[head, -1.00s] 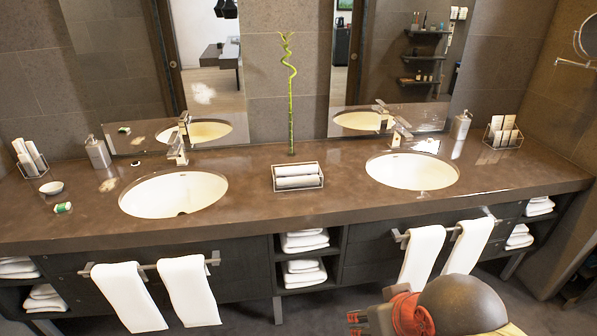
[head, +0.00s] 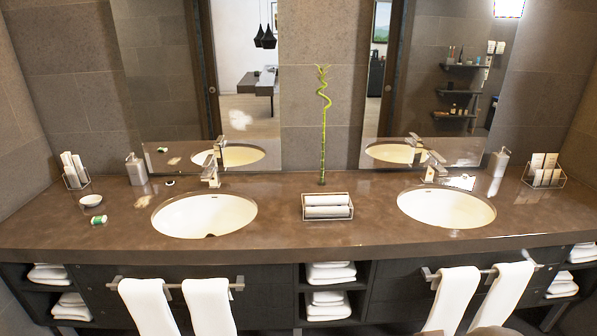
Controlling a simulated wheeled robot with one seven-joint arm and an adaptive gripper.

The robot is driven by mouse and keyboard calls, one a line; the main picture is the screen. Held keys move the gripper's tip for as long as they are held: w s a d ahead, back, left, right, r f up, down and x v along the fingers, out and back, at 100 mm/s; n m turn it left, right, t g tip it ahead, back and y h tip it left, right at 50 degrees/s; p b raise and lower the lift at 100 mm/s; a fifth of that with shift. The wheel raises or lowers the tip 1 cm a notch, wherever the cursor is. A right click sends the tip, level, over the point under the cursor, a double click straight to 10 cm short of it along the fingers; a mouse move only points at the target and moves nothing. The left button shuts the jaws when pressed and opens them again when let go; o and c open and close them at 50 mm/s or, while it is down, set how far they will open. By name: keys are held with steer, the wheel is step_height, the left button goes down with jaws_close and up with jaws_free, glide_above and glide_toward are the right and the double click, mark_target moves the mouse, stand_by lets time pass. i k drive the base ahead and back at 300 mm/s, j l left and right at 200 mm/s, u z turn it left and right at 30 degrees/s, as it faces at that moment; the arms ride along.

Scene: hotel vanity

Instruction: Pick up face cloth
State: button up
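Rolled white cloths (head: 328,211) lie in a small wire tray (head: 306,213) at the middle of the counter, between the two sinks. Folded white cloths are stacked in the open middle shelves (head: 331,272) below the counter. White towels hang over the left bar (head: 148,302) and the right bar (head: 455,297). I cannot tell which of these the face cloth is. My gripper is not in view; only a sliver of what seems to be my arm shows at the bottom edge, right of centre.
The brown counter (head: 280,235) holds a left sink (head: 205,215) and a right sink (head: 446,208). A tall green bamboo stalk (head: 323,130) stands behind the tray. Soap dispensers, wire holders, a small dish and a green-and-white item (head: 98,220) stand near the ends. The counter in front of the tray is clear.

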mark_target(337, 200)
steer(key=i+j, duration=0.25)
steer(key=i, duration=0.25)
steer(key=i+j, duration=0.25)
steer(key=i, duration=0.3)
steer(key=i+j+u, duration=0.1)
steer(key=i+j, duration=0.15)
steer(key=i, duration=0.25)
steer(key=i+j, duration=0.2)
steer(key=i, duration=0.3)
